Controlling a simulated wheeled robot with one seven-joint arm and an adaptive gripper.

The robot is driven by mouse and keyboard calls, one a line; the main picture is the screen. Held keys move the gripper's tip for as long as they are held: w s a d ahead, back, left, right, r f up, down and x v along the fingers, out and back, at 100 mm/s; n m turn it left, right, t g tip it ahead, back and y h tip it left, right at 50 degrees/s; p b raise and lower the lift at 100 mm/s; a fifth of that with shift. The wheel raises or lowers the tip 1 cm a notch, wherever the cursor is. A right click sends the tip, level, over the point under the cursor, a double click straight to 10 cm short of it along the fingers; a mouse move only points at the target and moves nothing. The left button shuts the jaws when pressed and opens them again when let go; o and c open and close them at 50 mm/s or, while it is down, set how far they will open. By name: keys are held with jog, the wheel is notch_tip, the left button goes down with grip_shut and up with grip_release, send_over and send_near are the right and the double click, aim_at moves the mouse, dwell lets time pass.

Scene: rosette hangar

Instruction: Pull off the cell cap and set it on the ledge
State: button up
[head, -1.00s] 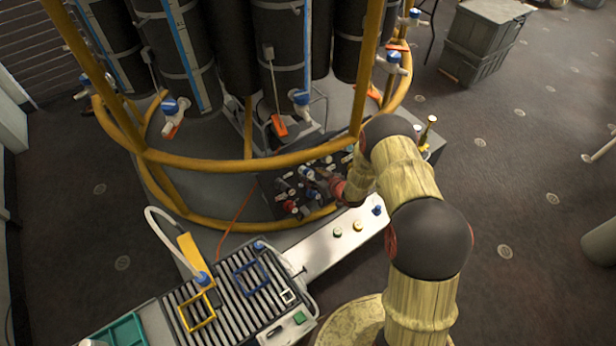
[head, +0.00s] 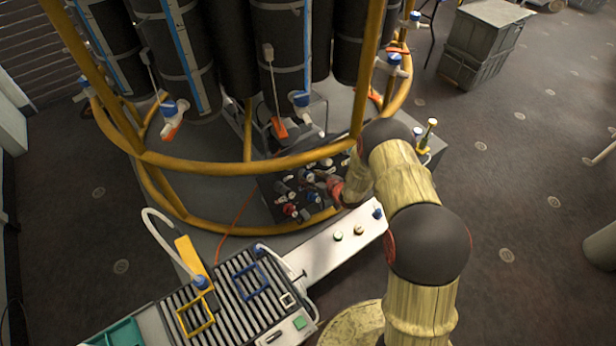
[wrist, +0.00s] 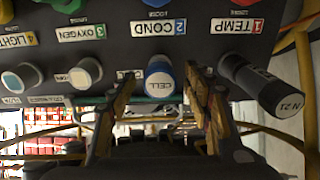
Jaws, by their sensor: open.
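In the wrist view the cell cap (wrist: 160,82) is a blue and white cap with "CELL" printed upside down on its end. It sits on the dark instrument panel (wrist: 110,22). My gripper (wrist: 161,88) is open, with one finger on each side of the cap; contact is not clear. In the head view my gripper (head: 334,186) is at the panel (head: 268,190), where the cell cap is too small to pick out. A pale flat ledge (head: 318,254) lies in front of the panel.
A dark plug marked "N 21" (wrist: 262,85) is close right of my gripper; a white-ended plug (wrist: 86,75) is at left. Small caps (head: 358,230) stand on the ledge. A yellow rail (head: 250,163) curves above the panel. A slatted tray (head: 238,290) adjoins the ledge.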

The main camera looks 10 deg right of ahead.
jog(key=c, duration=0.3)
dwell(0.6)
grip_shut()
dwell(0.4)
jog(key=shift+s+r, duration=0.1)
jog(key=shift+s, duration=0.05)
jog(key=shift+p+v, duration=1.7)
jog(key=shift+v, duration=1.2)
